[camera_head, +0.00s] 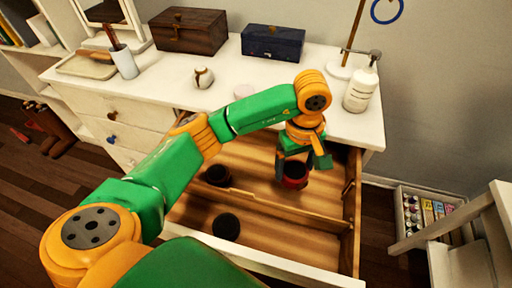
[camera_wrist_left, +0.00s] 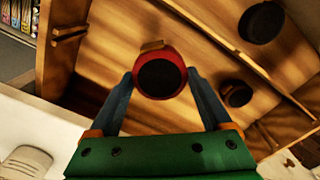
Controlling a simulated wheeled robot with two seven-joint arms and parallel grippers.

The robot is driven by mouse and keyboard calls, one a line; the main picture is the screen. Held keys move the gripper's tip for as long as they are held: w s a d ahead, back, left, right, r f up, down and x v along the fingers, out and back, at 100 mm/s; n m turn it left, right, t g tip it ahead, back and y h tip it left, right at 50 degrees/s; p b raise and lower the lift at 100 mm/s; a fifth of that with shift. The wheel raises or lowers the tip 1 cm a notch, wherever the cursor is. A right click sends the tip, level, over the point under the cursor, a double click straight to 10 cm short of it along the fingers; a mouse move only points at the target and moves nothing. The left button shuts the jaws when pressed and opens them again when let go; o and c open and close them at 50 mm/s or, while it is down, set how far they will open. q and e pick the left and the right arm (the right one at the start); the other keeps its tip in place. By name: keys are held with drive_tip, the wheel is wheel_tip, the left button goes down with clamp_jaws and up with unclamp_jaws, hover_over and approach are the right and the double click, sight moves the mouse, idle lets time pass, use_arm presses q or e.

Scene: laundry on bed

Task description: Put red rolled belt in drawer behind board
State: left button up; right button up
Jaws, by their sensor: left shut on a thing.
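The red rolled belt (camera_head: 295,181) has a dark centre and is in the open drawer (camera_head: 300,272), over the compartment behind the board (camera_head: 272,208). My left gripper (camera_head: 300,166) reaches down from above and is shut on this belt. In the left wrist view, the red belt (camera_wrist_left: 179,74) sits between the tips of the two blue-grey fingers (camera_wrist_left: 160,84). It is low, close to the drawer floor; I cannot tell whether it touches. The board shows in the left wrist view (camera_wrist_left: 222,46). My right gripper is not in view.
A brown roll (camera_head: 217,175) lies behind the board, left of the red belt. A black roll (camera_head: 226,227) lies in front of the board. The dresser top (camera_head: 215,98) overhangs the drawer's back, with a white pump bottle (camera_head: 360,91) at its right. A crate (camera_head: 402,213) stands right.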

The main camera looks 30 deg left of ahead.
sight(291, 172)
use_arm(q)
drive_tip(key=f, duration=0.5)
drive_tip(key=s+f, duration=0.1)
drive_tip(key=f, duration=0.2)
drive_tip(key=shift+a+f+p, duration=0.2)
drive_tip(key=shift+f+p, duration=0.1)
drive_tip(key=shift+p, duration=0.1)
drive_tip(key=shift+w+f, duration=0.1)
drive_tip(key=shift+f, duration=0.25)
drive_tip(key=shift+f+b, duration=0.2)
drive_tip(key=shift+b, duration=0.1)
drive_tip(key=o, duration=1.3)
drive_tip(key=shift+r, duration=0.1)
drive_tip(key=shift+r+p, duration=0.15)
drive_tip(key=shift+p, duration=0.15)
drive_tip(key=shift+r, duration=0.4)
wheel_tip(291, 172, up, 11)
drive_tip(key=shift+r+b, duration=0.15)
drive_tip(key=shift+b, duration=0.2)
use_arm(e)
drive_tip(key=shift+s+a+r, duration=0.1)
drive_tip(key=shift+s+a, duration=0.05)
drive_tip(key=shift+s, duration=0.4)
